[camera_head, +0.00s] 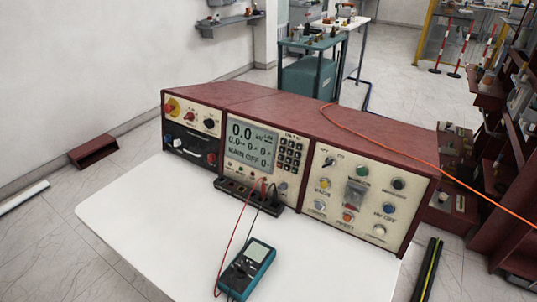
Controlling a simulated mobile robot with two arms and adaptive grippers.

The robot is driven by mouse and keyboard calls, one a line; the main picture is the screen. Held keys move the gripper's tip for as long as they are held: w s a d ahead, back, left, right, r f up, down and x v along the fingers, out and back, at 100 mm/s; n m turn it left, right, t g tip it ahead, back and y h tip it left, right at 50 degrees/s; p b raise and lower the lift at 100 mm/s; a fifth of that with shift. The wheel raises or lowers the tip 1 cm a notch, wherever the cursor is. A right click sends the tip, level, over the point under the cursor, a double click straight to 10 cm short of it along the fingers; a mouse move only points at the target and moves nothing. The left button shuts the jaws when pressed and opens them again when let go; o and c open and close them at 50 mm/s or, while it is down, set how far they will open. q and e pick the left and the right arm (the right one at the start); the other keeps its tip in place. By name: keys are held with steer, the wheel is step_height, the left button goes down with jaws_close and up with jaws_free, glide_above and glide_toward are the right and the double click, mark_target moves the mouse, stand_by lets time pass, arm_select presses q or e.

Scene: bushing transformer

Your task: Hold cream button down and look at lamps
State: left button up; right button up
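A dark red control console stands on a white table, its sloped cream panels facing me. On the right panel a cream round button (379,229) sits at the lower right. A pale, whitish round one (319,205) sits at the lower left. Coloured round caps, buttons or lamps, surround them: green (362,171), yellow (324,183), blue (389,208) and orange (348,217). I cannot tell whether any is lit, and the labels are too small to read surely. The display (252,145) shows "0.0" and "MAIN OFF". Neither of my grippers is in view.
A teal multimeter (247,268) lies on the white table (160,230), with red and black leads running to a black terminal strip (248,194). An orange cable (400,155) crosses the console top to the right. The table's left part is clear.

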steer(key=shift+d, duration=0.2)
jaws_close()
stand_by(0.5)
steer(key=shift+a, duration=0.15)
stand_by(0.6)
